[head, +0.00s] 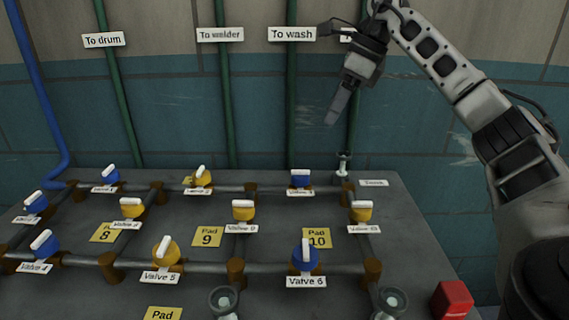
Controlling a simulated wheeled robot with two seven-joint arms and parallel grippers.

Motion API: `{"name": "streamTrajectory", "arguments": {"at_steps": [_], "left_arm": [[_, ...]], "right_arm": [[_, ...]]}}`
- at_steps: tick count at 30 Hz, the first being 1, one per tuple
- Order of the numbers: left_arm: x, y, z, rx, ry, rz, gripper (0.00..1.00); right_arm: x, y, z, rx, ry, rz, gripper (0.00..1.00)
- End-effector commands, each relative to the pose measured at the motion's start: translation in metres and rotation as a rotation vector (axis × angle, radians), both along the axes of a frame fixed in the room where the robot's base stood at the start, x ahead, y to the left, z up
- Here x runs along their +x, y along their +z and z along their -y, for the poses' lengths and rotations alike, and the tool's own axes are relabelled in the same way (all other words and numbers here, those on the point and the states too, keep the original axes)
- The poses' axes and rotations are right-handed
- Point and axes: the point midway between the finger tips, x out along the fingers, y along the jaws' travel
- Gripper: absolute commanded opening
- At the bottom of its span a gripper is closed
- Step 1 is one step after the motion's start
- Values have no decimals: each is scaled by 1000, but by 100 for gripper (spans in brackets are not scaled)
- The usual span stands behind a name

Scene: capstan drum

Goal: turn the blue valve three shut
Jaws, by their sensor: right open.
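A blue valve (300,181) with a white handle sits on the back pipe row, right of the middle. The handle looks to lie left-right, roughly along its pipe. Its small white label (300,191) is hard to read, but its place in the row fits valve three. My right gripper (333,114) hangs above and slightly right of this valve, in front of the wall, pointing down and empty. It is apart from the valve and its fingers overlap in this view. My left gripper is not in view.
Another blue valve (304,258), labelled Valve 6, stands nearer. Yellow valves (243,210) and (361,211) flank the space in front. A grey fitting (343,165) stands close right of the back valve. A red block (453,299) is at the front right. Green pipes (291,90) climb the wall.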

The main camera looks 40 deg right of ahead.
Motion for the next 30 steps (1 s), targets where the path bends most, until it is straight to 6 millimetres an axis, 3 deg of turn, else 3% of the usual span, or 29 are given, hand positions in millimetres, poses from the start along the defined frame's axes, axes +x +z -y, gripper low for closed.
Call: {"name": "streamTrajectory", "arguments": {"at_steps": [5, 21, 30], "left_arm": [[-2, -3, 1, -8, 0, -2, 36], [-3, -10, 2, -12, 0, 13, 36], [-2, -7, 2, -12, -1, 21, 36]], "right_arm": [[-1, -15, 1, -14, -7, -10, 58], [28, -117, -33, -11, -5, -10, 58], [36, -142, -42, -10, -6, -5, 58]]}}
